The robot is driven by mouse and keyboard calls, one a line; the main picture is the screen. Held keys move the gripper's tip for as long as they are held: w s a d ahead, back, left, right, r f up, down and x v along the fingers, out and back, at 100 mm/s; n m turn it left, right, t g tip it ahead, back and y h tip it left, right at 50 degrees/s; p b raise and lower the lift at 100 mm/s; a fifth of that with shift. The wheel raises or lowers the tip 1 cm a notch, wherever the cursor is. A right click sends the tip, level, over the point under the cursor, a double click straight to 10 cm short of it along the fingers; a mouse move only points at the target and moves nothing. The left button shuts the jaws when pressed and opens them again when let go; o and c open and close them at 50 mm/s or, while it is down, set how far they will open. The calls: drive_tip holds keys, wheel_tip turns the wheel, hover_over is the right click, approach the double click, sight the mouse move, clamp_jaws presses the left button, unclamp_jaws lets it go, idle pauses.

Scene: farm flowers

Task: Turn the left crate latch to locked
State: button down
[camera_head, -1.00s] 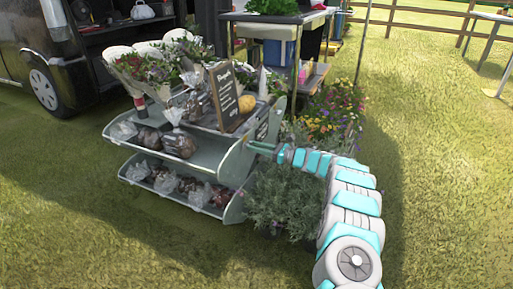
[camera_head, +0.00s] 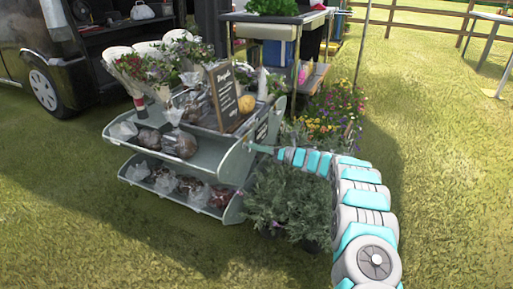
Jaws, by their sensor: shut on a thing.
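A grey two-tier display stand (camera_head: 212,160) stands on the grass left of centre. My gripper (camera_head: 253,147) is at the upper right side panel of the stand, reached from the right by my teal and white arm. It is shut on a small part there, which I take to be the left crate latch. The latch itself is too small and too covered to make out, and its turn angle cannot be read.
A leafy potted plant (camera_head: 287,200) stands right below my forearm. A chalkboard sign (camera_head: 223,97), bagged goods (camera_head: 179,143) and wrapped bouquets (camera_head: 133,69) fill the stand. A flower bed (camera_head: 333,112) lies behind my arm. Open grass (camera_head: 450,170) is to the right.

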drive_tip(key=shift+w+f+m+p, duration=0.1)
drive_tip(key=shift+m+p, duration=0.65)
drive_tip(key=shift+m, duration=2.35)
drive_tip(key=shift+w+f+m+p, duration=0.1)
drive_tip(key=shift+m+p, duration=0.65)
drive_tip(key=shift+m, duration=2.35)
drive_tip(key=c, duration=0.7)
unclamp_jaws()
drive_tip(key=shift+v, duration=3.9)
